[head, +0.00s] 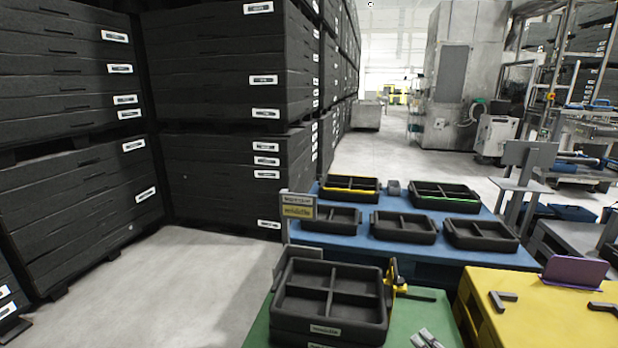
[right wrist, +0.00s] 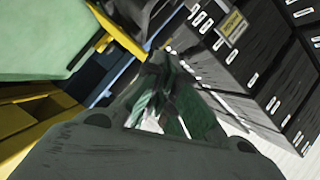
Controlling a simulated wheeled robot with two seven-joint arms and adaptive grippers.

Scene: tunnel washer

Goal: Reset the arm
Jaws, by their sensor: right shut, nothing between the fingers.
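My right gripper (head: 426,338) shows only at the bottom edge of the head view, over the green tabletop (head: 420,312). It is to the right of a stack of black compartment trays (head: 330,337) and apart from it. In the right wrist view, the right gripper (right wrist: 160,68) fills the middle, with its fingers together and nothing between them. My left gripper does not show in the head view.
Yellow clamp-like part (head: 392,272) stands at the tray stack's right side. Behind is a blue table (head: 350,244) with several black trays. A yellow table (head: 540,312) with a purple tablet-like panel (head: 575,270) is at right. Tall black crate stacks (head: 225,180) line the left. Grey floor is clear between.

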